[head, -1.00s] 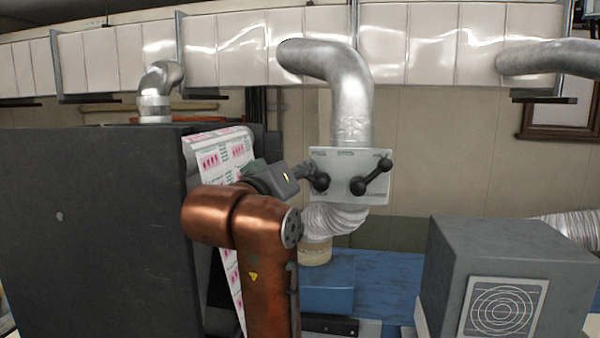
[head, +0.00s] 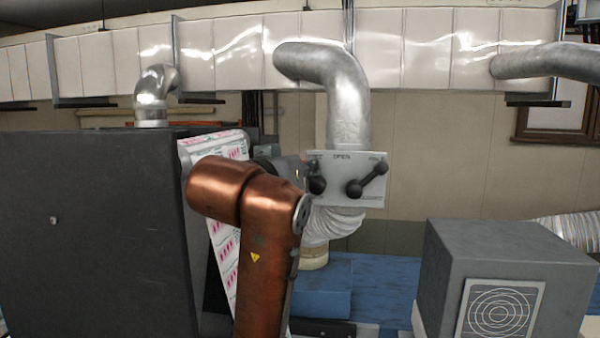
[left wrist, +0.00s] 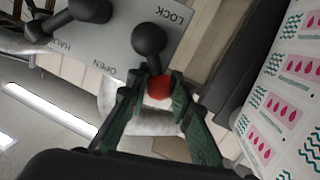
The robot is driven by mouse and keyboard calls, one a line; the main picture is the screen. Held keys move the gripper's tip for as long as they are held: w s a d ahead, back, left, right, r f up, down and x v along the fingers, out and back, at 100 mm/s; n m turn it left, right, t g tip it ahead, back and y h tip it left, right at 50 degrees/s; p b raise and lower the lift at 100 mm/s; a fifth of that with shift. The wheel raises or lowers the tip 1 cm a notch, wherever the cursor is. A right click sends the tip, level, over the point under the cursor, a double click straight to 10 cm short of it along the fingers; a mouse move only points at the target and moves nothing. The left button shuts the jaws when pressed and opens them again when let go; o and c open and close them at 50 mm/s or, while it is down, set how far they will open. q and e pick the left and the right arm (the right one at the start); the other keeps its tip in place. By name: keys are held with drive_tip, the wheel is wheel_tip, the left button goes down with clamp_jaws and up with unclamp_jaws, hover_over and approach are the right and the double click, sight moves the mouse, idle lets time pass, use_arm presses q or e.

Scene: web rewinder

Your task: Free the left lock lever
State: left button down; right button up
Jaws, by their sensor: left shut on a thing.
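A pale plate (head: 345,195) below the silver duct carries two black levers. The left lock lever's dark hub (head: 318,185) shows in the head view at the plate's left side, its arm partly hidden by my gripper. My left gripper (head: 310,167) comes in from the left, up by this lever. In the left wrist view, its green fingers (left wrist: 154,92) are shut around the lever's red end knob (left wrist: 160,87), below the black hub (left wrist: 149,39). The right lever (head: 368,180) is apart from the gripper and slants up to the right. My right gripper is out of view.
A big dark cabinet (head: 90,230) stands left, with a printed web (head: 225,262) beside my arm. A grey box (head: 505,250) stands right. A blue bench (head: 385,275) lies below the plate. The air right of the plate is free.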

use_arm(q)
drive_tip(key=shift+s+d+r+m, duration=0.15)
drive_tip(key=shift+d+r+m, duration=0.2)
drive_tip(key=shift+m, duration=0.55)
drive_tip(key=shift+r, duration=0.1)
drive_tip(key=c, duration=1.7)
unclamp_jaws()
drive_tip(key=v, duration=1.2)
drive_tip(key=shift+d+r, duration=0.1)
drive_tip(key=shift+d, duration=0.05)
